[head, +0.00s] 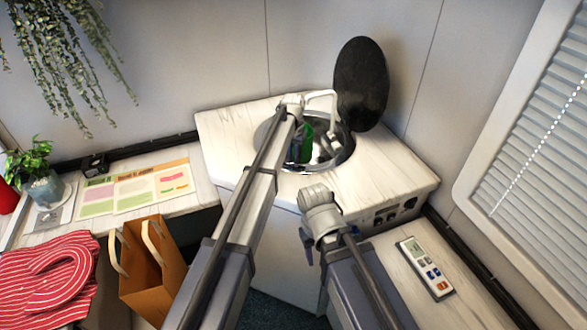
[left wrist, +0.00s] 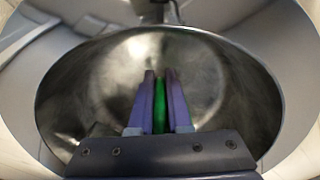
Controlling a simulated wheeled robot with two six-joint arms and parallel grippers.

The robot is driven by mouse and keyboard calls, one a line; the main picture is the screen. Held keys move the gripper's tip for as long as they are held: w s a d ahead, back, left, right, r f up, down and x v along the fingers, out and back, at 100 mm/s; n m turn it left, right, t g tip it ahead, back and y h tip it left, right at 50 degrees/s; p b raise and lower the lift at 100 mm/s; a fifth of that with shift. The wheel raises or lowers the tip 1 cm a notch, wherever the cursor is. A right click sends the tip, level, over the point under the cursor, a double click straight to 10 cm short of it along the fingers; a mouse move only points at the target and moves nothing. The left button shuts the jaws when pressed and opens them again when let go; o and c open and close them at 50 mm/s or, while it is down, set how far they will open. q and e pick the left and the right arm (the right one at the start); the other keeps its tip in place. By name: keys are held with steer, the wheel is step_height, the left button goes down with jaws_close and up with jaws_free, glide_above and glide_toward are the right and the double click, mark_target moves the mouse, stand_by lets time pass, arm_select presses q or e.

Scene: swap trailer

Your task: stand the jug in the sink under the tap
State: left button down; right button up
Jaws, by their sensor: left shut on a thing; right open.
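The jug (head: 307,138) shows as a green shape inside the round metal sink (head: 346,158), partly hidden by my left arm and gripper. In the left wrist view a narrow green strip of the jug (left wrist: 160,105) shows between the purple fingers of my left gripper (left wrist: 160,80), which is shut on it over the sink bowl (left wrist: 85,85). I cannot tell whether the jug's base touches the bowl. The pale tap (head: 322,96) arches at the back of the sink. My right gripper (head: 318,203) is empty in front of the counter, its fingers not clearly seen.
The sink's dark round lid (head: 361,84) stands raised behind the bowl. The white counter (head: 235,140) is clear around it. A paper bag (head: 150,268), striped cloth (head: 48,275) and papers (head: 135,190) lie left. A remote (head: 425,268) lies right.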

mark_target(293, 147)
arm_select(q)
steer(key=shift+f+b, duration=1.75)
steer(key=shift+f, duration=0.1)
steer(key=shift+f, duration=0.1)
steer(key=c, duration=0.9)
jaws_free()
steer(key=shift+o, duration=0.2)
step_height(293, 147, up, 12)
steer(key=p, duration=1.2)
steer(key=shift+r, duration=0.2)
steer(key=shift+f, duration=0.1)
